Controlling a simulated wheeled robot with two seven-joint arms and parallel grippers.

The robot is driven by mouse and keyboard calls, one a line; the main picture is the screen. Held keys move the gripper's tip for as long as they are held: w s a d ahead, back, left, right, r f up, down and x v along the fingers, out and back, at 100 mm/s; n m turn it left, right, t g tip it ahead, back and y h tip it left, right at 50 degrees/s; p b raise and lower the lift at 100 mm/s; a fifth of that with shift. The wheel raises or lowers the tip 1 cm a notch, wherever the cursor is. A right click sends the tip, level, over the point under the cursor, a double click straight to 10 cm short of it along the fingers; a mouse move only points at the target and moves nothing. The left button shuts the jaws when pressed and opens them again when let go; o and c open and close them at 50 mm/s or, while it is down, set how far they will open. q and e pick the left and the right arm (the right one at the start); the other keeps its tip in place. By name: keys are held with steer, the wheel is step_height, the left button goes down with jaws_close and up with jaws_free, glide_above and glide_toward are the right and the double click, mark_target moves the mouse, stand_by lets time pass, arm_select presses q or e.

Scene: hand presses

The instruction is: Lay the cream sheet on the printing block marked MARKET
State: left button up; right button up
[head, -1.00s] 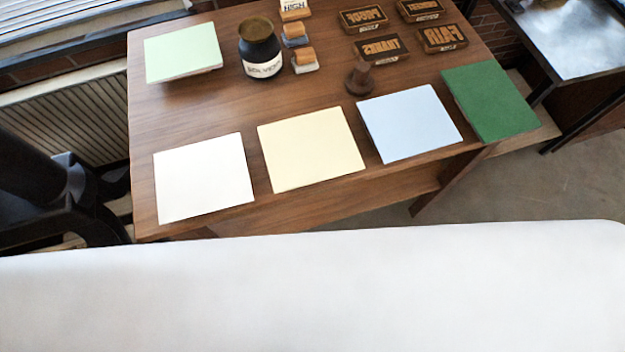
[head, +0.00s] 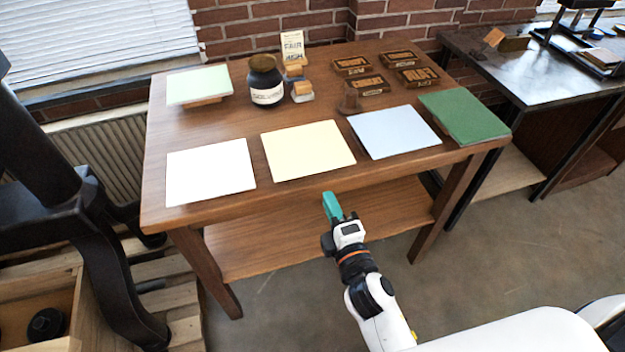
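The cream sheet (head: 308,150) lies flat near the table's front edge, between a white sheet and a light blue sheet. Several dark printing blocks with raised letters stand at the back right: back left (head: 352,66), back right (head: 402,58), front left (head: 368,84) and front right (head: 418,78). Their lettering is too small to tell surely which is marked MARKET. My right gripper (head: 331,206), with teal fingers, is in front of the table edge, apart from the cream sheet. Its finger gap cannot be made out. My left gripper is not in view.
Around the cream sheet lie the white sheet (head: 210,172), light blue sheet (head: 394,131) and green piece (head: 464,115). A dark jar (head: 266,80), small stamps (head: 301,91) and a brown knobbed tool (head: 349,99) stand behind. A pale green sheet (head: 199,85) is at back left.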

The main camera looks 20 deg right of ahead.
mark_target(318, 164)
steer(key=w, duration=0.9)
steer(key=shift+w+a, duration=0.15)
steer(key=shift+w, duration=0.05)
steer(key=shift+c, duration=0.6)
jaws_close()
step_height(318, 164, up, 3)
steer(key=p, duration=0.3)
steer(key=shift+r, duration=0.15)
steer(key=s+r+p, duration=0.2)
steer(key=s+p, duration=0.1)
steer(key=s, duration=0.4)
steer(key=shift+r, duration=0.35)
steer(key=shift+s, duration=0.1)
